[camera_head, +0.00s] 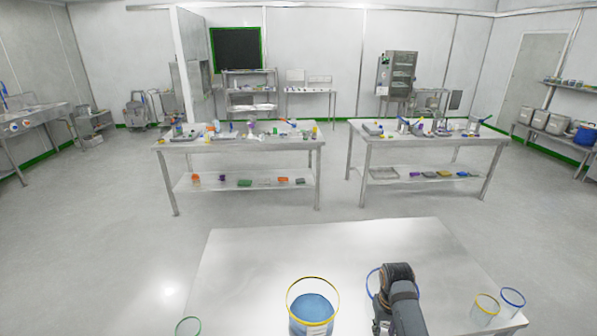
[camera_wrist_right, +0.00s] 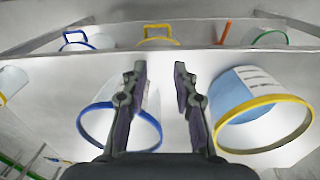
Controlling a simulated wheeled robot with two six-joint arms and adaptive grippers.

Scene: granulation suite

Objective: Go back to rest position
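My right arm comes in from the bottom of the head view, over the near table (camera_head: 255,255). My right gripper (camera_wrist_right: 158,70) shows in the right wrist view with its two fingers apart and nothing held between them. A clear blue-rimmed beaker (camera_head: 369,283) is partly hidden behind my right arm in the head view. In the right wrist view the blue-rimmed beaker (camera_wrist_right: 85,130) sits behind and left of the fingers, partly covered by the left one. I cannot tell whether they touch. My left gripper is not in view.
A yellow-rimmed beaker of blue liquid (camera_head: 312,308) stands left of my right arm. Smaller yellow-rimmed (camera_head: 485,308) and blue-rimmed (camera_head: 512,300) vessels stand at the table's right, and a green-rimmed one (camera_head: 188,326) at its left. Two cluttered worktables stand beyond open floor (camera_head: 110,240).

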